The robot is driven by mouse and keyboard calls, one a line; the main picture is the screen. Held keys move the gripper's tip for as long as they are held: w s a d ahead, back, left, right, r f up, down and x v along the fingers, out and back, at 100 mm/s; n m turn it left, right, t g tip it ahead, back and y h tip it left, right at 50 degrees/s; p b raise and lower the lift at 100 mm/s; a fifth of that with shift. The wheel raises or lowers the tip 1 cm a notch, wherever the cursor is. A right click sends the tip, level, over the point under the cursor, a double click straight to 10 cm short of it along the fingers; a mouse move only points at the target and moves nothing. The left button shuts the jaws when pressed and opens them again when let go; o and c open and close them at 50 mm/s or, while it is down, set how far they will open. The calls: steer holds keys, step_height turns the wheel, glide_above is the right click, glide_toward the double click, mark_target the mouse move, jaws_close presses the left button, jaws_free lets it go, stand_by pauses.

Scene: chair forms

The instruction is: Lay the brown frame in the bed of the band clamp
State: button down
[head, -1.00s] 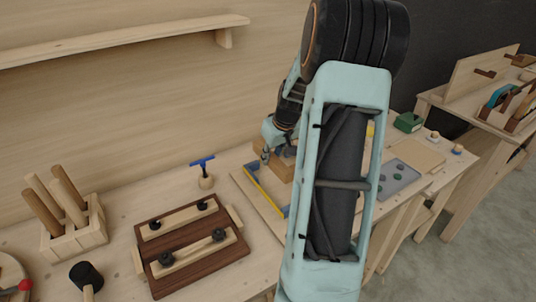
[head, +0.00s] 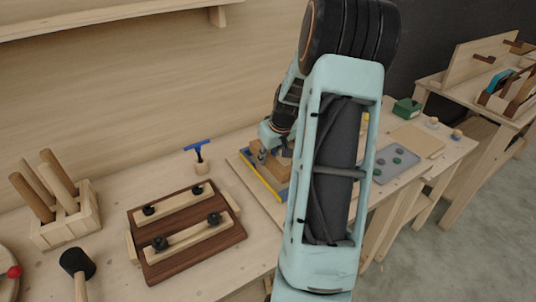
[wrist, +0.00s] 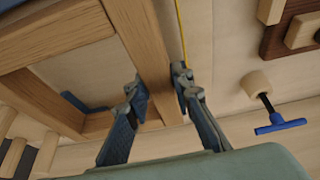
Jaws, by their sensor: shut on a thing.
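The brown frame (wrist: 150,50) is a wooden rectangle with an open middle. My gripper (wrist: 160,92) is shut on one of its rails, one finger on each side, in the wrist view. In the head view the frame (head: 255,150) shows only in part, behind my arm, at the band clamp. The band clamp (head: 262,181) shows a yellow strip with blue pieces along its near left edge. In the wrist view a blue corner piece (wrist: 88,104) shows through the frame's opening. I cannot tell whether the frame touches the bed.
A blue T-handle (head: 197,145) on a wooden knob stands left of the clamp. A dark brown board (head: 185,262) with battens and black knobs, a mallet (head: 77,263) and a wooden peg block (head: 65,225) stand farther left. A grey tray (head: 396,163) lies to the right.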

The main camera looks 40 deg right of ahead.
steer(key=shift+f+b, duration=1.55)
steer(key=shift+f, duration=0.55)
steer(key=c, duration=1.6)
jaws_free()
steer(key=shift+r+p, duration=2.8)
steer(key=shift+r, duration=2.2)
steer(key=shift+a, duration=0.1)
